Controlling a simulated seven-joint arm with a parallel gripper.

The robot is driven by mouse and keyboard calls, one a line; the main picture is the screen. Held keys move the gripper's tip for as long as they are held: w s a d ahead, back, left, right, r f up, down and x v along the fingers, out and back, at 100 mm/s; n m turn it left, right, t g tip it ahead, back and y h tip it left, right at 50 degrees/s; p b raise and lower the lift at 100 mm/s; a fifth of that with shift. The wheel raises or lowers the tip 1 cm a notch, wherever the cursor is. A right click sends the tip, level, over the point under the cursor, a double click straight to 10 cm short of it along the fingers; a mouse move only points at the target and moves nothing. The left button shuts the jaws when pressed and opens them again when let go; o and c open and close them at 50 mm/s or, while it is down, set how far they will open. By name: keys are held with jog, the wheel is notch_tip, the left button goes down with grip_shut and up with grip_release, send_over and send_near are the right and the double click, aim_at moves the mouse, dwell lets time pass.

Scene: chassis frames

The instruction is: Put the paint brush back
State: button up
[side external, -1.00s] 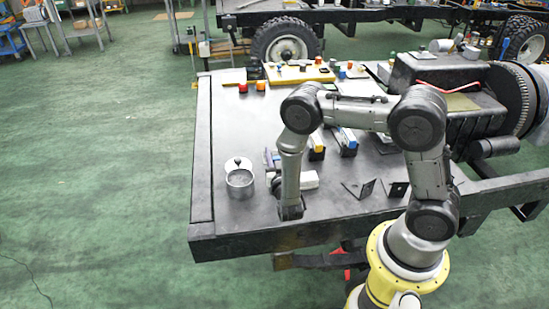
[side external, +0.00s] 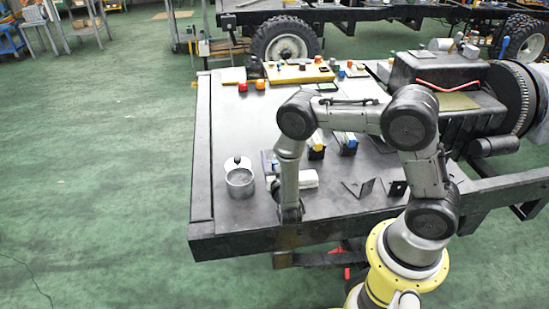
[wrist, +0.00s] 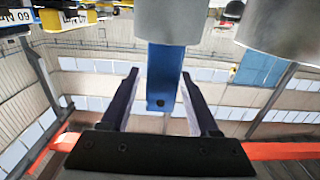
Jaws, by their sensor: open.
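A flat blue strip with a hole near its end (wrist: 166,62), which looks like the paint brush handle, shows in the wrist view. It runs from a pale grey cylinder (wrist: 180,20) to between my fingers. My gripper (wrist: 160,76) is open, with one finger on each side of the strip. There is a gap at the left finger; I cannot tell whether the right finger touches. The bristles are not visible. In the side view my forearm hides most of the gripper, low over the table's near left part. A grey metal can (side external: 240,183) stands left of it.
A white block (side external: 307,180) lies right of my forearm on the grey table (side external: 225,130). Two dark angle brackets (side external: 360,188) lie farther right. Red-orange knobs (side external: 260,85) and small parts line the back. A second grey cylinder (wrist: 285,22) is at upper right in the wrist view.

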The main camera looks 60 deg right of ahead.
jog(key=shift+s+a+r, duration=0.15)
jog(key=shift+s+a, duration=0.05)
jog(key=shift+a, duration=0.1)
jog(key=v, duration=1.1)
jog(key=w+a+r+g+y, duration=0.1)
jog(key=w+a+r+y, duration=0.55)
jog(key=w, duration=0.25)
jog(key=s+a+r+n+g+y, duration=0.1)
jog(key=a+r+y, duration=0.15)
jog(key=r, duration=0.25)
jog(key=a+r+n+y, duration=0.1)
jog(key=a+r+y, duration=0.1)
jog(key=r+y, duration=0.2)
jog(key=s+r+n+g+y, duration=0.2)
jog(key=s+r+n, duration=0.2)
jog(key=s+r, duration=0.5)
jog(key=s+d+n+g+h, duration=0.1)
jog(key=s+d, duration=0.2)
jog(key=s, duration=0.6)
jog(key=s+d+n+g+h, duration=0.1)
jog(key=s+d+n+g, duration=0.1)
jog(key=s, duration=0.7)
jog(key=shift+s+d+r, duration=0.15)
jog(key=shift+d+r, duration=0.05)
jog(key=shift+d, duration=0.65)
